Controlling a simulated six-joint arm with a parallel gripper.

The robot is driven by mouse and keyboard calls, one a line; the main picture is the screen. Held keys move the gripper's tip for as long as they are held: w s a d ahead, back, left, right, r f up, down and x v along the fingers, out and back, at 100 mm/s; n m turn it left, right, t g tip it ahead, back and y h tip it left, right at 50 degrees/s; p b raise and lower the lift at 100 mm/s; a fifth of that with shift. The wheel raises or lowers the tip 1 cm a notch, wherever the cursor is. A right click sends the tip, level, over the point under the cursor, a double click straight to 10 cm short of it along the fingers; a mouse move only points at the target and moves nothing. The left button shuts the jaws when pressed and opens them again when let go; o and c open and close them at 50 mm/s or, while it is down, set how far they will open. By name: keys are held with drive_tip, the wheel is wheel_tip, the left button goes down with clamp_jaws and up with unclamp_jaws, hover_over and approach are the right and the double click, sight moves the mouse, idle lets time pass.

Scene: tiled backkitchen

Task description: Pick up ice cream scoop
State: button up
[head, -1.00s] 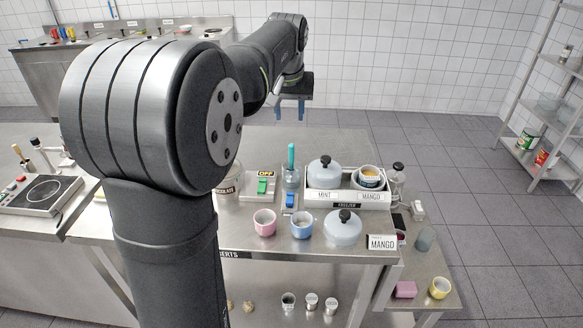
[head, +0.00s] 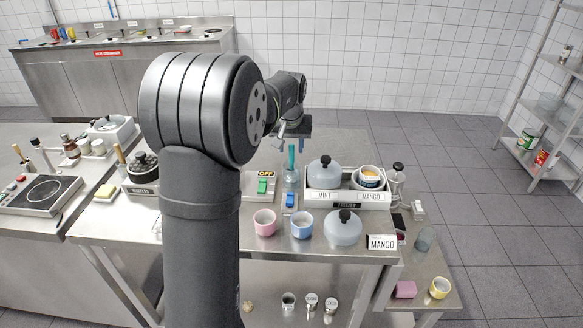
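The ice cream scoop (head: 291,157) shows as an upright teal handle. It stands in a clear container (head: 290,178) on the steel counter, behind the blue cup. The scoop's lower end is hard to make out inside the container. My gripper (head: 292,146) points down at the top of the handle. A blue finger shows just right of the handle; the other side is hard to make out. The fingers look apart, and I see no grip on the handle.
A freezer tray (head: 347,205) with a lidded tub and a mango tub stands close on the right. A switch box (head: 262,187) is on the left.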

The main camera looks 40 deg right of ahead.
sight(292, 153)
drive_tip(key=x, duration=0.4)
drive_tip(key=shift+d, duration=0.1)
drive_tip(key=shift+c, duration=0.4)
clamp_jaws()
drive_tip(key=shift+r, duration=0.1)
